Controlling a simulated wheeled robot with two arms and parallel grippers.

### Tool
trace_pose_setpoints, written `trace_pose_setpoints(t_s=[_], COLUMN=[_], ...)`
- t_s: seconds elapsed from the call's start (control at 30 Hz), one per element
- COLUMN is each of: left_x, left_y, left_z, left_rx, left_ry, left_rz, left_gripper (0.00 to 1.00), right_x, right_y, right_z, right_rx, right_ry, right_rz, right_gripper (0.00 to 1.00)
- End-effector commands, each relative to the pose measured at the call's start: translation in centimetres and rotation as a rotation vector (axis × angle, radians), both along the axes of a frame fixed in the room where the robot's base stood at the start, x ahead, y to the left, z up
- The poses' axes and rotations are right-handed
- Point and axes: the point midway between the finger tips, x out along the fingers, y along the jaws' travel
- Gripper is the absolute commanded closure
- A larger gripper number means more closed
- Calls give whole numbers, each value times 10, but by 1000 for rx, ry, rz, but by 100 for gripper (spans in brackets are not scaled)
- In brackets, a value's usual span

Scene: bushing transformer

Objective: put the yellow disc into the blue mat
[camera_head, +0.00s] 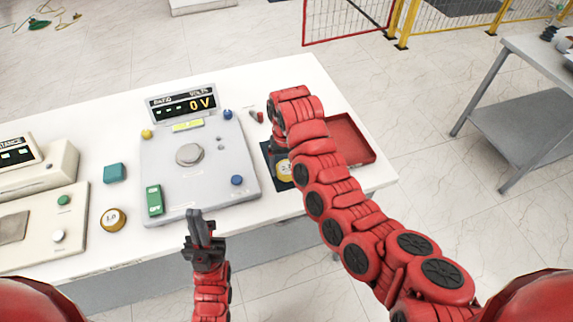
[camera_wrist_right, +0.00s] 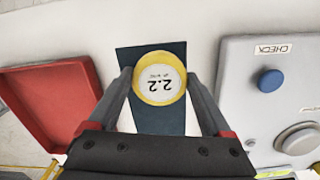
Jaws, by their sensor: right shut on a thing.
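The yellow disc (camera_wrist_right: 160,78) has a white face marked 2.2. It sits between the two fingers of my right gripper (camera_wrist_right: 160,88), which is shut on it. The dark blue mat (camera_wrist_right: 157,125) lies flat on the table, and in the wrist view the disc appears over it. Whether the disc touches the mat or hangs just above it, I cannot tell. The disc also shows in the head view (camera_head: 284,171), partly hidden by my right arm.
A red tray (camera_head: 352,140) stands right of the mat. A grey meter device (camera_head: 215,165) reading 0 V stands to its left. Another round yellow-rimmed weight (camera_head: 113,219) and a teal block (camera_head: 114,173) lie further left. The table's right edge is past the tray.

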Motion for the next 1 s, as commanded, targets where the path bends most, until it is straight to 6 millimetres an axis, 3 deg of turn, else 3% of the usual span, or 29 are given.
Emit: trace_pose_setpoints(t_s=[0.17, 0.6, 0.7, 1.0], left_x=[0, 0, 0, 0], left_y=[0, 0, 0, 0], left_z=[-16, -17, 1, 2], left_rx=[0, 0, 0, 0], left_ry=[0, 0, 0, 0], left_rz=[0, 0, 0, 0], left_gripper=[100, 100, 100, 100], right_x=[20, 44, 42, 43], right_y=[2, 1, 0, 1], right_z=[0, -2, -16, -37], right_rx=[5, 5, 5, 7], right_ry=[-8, 1, 6, -1], right_rz=[-2, -2, -2, -2], right_gripper=[100, 100, 100, 100])
